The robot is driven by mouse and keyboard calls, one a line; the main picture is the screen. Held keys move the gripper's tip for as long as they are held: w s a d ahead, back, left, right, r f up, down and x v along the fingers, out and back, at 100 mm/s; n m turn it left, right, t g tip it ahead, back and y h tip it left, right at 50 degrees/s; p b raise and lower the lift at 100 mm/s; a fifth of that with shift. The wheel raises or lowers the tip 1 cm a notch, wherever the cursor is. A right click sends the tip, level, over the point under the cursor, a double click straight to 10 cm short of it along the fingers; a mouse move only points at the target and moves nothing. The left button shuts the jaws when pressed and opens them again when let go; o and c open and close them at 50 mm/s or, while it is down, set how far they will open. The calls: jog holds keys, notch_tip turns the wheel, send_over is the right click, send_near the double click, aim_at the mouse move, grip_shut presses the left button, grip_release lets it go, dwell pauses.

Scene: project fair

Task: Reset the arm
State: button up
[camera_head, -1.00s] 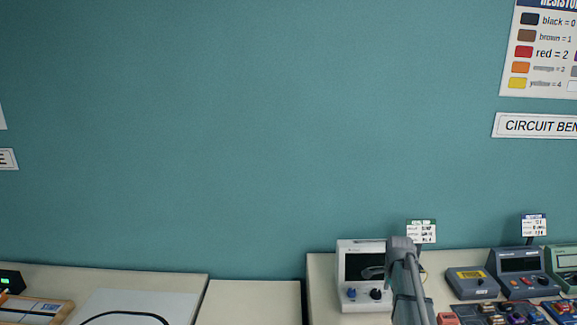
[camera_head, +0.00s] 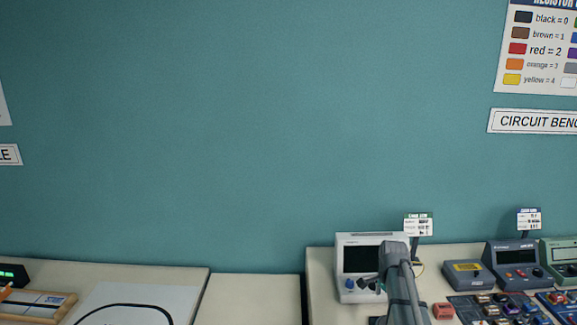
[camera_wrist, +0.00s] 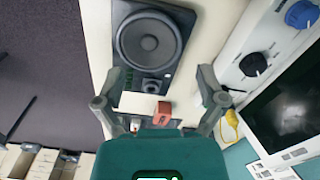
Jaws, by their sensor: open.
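My gripper (camera_wrist: 158,98) is open in the wrist view, with its two grey fingers spread wide. No object is held between the fingers. A small red block (camera_wrist: 165,113) shows between and beyond them; I cannot tell its distance from the fingertips. In the head view, my grey arm rises at the lower right in front of the white oscilloscope (camera_head: 345,240) and hides part of it. The fingers cannot be made out clearly there.
In the wrist view a black speaker (camera_wrist: 150,40) lies ahead of the fingers and the oscilloscope's screen (camera_wrist: 290,110) is close on the right. Several meters, including a dark grey one (camera_head: 515,262), stand right of my arm. The middle bench top (camera_head: 253,300) is clear.

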jog(key=s+a+f+n+b, duration=0.4)
jog(key=s+a+n, duration=0.2)
jog(key=s+n, duration=0.1)
jog(key=s+a+f+n+b, duration=0.4)
jog(key=s+a+n, duration=0.3)
jog(key=s, duration=0.3)
jog(key=shift+s+a+f+n, duration=0.15)
jog(key=shift+s+f+n, duration=0.05)
jog(key=shift+f+n, duration=0.25)
